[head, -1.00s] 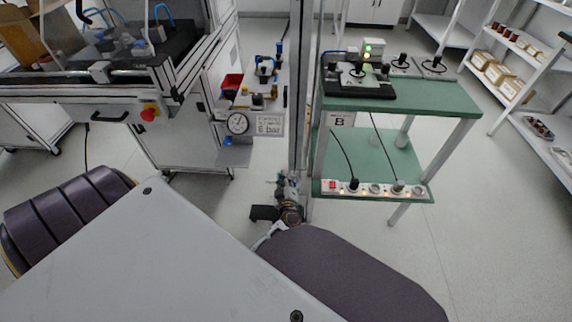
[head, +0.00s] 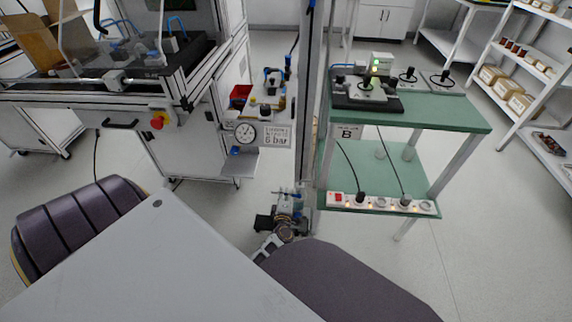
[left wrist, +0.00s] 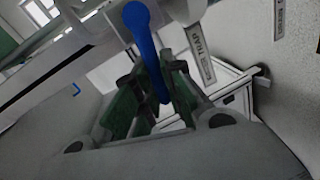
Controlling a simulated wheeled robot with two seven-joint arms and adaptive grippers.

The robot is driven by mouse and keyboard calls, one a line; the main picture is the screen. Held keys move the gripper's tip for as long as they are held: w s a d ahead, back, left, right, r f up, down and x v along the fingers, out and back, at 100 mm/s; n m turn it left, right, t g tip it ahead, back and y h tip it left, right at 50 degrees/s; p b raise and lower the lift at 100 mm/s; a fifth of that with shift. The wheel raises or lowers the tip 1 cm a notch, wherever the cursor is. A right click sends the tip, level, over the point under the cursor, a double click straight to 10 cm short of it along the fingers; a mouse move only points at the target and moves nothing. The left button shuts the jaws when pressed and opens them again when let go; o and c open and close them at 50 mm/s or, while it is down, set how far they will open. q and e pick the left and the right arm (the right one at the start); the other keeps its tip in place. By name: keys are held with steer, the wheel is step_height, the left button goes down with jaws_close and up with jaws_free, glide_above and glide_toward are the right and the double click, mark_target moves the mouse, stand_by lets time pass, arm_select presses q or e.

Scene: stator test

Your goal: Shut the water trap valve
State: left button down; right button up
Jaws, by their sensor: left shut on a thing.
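The blue lever of the water trap valve (left wrist: 149,50) fills the upper middle of the left wrist view, its long arm hanging down between my fingers. A "WATER TRAP" label (left wrist: 201,62) is beside it on the right. My left gripper (left wrist: 165,85) has green-padded fingers, one on each side of the lever, and is shut on it. In the head view my left gripper (head: 289,203) is low beside the foot of the upright post, small and partly hidden by my own arm. The valve is too small to make out there. My right gripper is not in view.
A grey post (head: 308,110) rises beside the gripper. A green bench (head: 440,112) marked B stands to the right, with a power strip (head: 380,203) on its lower shelf. A machine cabinet with a pressure gauge (head: 245,132) stands left. Open floor lies at the right.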

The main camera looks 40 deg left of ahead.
arm_select(q)
steer(key=shift+s+f+n+h+b, duration=0.1)
steer(key=shift+f+n+h+b, duration=0.25)
steer(key=shift+f+n, duration=0.4)
steer(key=shift+n, duration=0.15)
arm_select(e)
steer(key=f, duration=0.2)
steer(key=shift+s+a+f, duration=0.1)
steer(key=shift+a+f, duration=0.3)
arm_select(q)
steer(key=shift+d, duration=0.1)
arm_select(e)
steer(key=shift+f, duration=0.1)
arm_select(q)
steer(key=c, duration=1.5)
jaws_free()
steer(key=shift+t, duration=0.3)
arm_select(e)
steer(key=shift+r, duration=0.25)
arm_select(q)
steer(key=shift+r, duration=0.2)
